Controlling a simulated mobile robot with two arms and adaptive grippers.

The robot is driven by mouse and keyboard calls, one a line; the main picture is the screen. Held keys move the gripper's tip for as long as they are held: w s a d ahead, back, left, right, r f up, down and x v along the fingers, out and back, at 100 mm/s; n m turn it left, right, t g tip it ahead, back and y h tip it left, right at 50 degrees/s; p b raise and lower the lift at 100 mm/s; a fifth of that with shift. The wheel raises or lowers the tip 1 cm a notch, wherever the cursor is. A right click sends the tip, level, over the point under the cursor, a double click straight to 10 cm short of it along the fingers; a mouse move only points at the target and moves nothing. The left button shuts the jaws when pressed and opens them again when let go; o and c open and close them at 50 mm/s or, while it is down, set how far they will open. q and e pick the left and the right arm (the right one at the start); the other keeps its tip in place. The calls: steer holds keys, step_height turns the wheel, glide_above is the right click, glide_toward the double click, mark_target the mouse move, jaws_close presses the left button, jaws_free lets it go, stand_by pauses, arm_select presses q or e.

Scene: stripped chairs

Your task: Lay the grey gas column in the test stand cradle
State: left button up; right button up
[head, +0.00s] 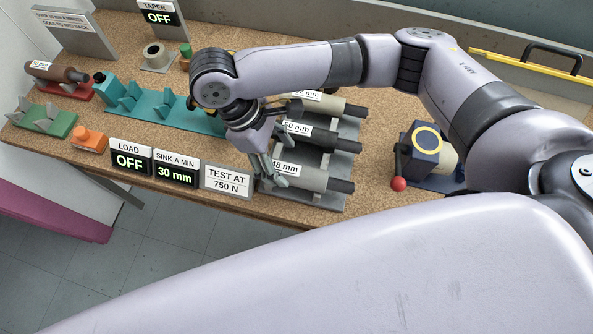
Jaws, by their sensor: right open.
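Which one is meant I cannot tell. My right gripper (269,168) is open, pointing down at the left end of the near column; contact is unclear. The teal stand (160,113) with V-shaped supports and a teal end block (106,85) looks like the test stand cradle; its supports look empty, its right end is behind my arm. My left gripper is out of view.
A green cradle (42,120) is empty; a red one (77,90) holds a brown column (55,72). An orange block (88,140) and signs (228,181) line the front edge. A dark blue device (422,150) with a red knob (398,184) stands right of the rack.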

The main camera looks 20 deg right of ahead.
mark_target(292, 169)
steer(key=shift+s+d+f, duration=0.25)
steer(key=shift+f, duration=0.35)
steer(key=shift+s+d+f, duration=0.1)
steer(key=shift+f, duration=0.15)
steer(key=x, duration=0.3)
steer(key=shift+d+f+p, duration=0.25)
steer(key=shift+p, duration=0.15)
steer(key=shift+d+f, duration=0.15)
steer(key=shift+f, duration=0.35)
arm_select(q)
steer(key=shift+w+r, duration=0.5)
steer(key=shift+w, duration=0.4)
arm_select(e)
steer(key=shift+c, duration=0.4)
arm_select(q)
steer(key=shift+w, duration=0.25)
arm_select(e)
jaws_close()
steer(key=shift+r, duration=0.1)
